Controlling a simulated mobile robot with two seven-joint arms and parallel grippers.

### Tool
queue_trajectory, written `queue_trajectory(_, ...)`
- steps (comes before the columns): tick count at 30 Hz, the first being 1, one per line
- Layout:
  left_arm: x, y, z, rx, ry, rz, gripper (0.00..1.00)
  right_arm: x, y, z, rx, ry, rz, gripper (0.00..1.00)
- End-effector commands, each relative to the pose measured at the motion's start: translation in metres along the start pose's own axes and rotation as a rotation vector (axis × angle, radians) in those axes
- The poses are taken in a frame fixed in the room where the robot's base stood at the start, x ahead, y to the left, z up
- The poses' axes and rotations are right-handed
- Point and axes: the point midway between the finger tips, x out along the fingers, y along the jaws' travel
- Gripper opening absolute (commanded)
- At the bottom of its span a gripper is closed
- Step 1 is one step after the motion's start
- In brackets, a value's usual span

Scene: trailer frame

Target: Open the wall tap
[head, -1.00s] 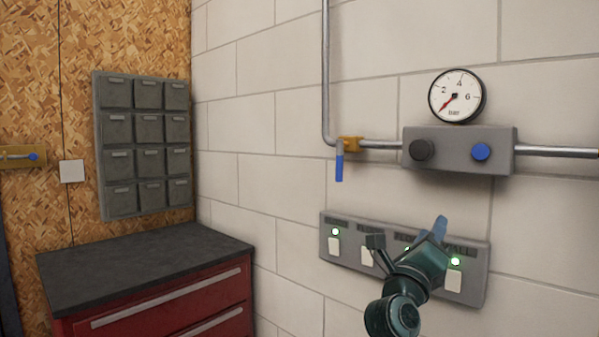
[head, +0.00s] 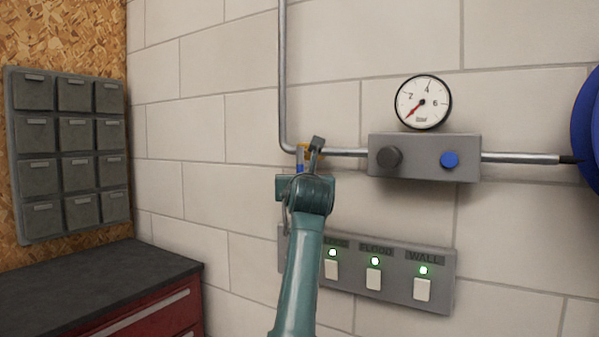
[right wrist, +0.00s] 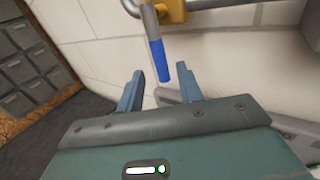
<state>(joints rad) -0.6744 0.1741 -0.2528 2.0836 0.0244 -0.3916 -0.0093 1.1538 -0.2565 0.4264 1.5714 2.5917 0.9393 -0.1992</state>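The wall tap is a brass valve (right wrist: 173,12) on a grey pipe, with a blue-sleeved lever (right wrist: 158,60) hanging down from it. In the head view the lever (head: 300,159) is mostly hidden behind my right gripper (head: 308,160). In the right wrist view my right gripper (right wrist: 158,90) is open, with two teal fingers apart. The blue lever's lower end is just ahead of the gap between the fingertips; I cannot tell whether it reaches between them. Nothing is gripped. My left gripper is not in view.
A grey block with a black knob and a blue knob (head: 450,160) is right of the tap, under a pressure gauge (head: 423,102). A switch panel (head: 398,282) with green lights is below. A blue reel (head: 588,125) is at the right edge. A red cabinet (head: 165,318) stands left.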

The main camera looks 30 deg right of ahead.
Motion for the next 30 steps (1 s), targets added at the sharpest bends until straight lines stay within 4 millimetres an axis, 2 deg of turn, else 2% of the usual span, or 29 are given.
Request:
queue_trajectory(1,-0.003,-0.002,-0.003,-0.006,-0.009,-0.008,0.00,0.012,-0.001,0.003,-0.001,0.003,-0.001,0.36)
queue_trajectory(6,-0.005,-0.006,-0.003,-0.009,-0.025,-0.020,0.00,0.039,-0.001,0.003,-0.001,0.002,-0.001,0.36)
queue_trajectory(12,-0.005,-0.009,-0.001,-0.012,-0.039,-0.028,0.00,0.056,-0.001,0.001,-0.001,0.000,-0.002,0.36)
queue_trajectory(23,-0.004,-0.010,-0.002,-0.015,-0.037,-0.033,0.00,0.059,-0.001,0.000,0.000,-0.001,-0.002,0.36)
queue_trajectory(30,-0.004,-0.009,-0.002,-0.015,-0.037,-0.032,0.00,0.059,-0.001,0.000,0.000,-0.001,-0.002,0.17)
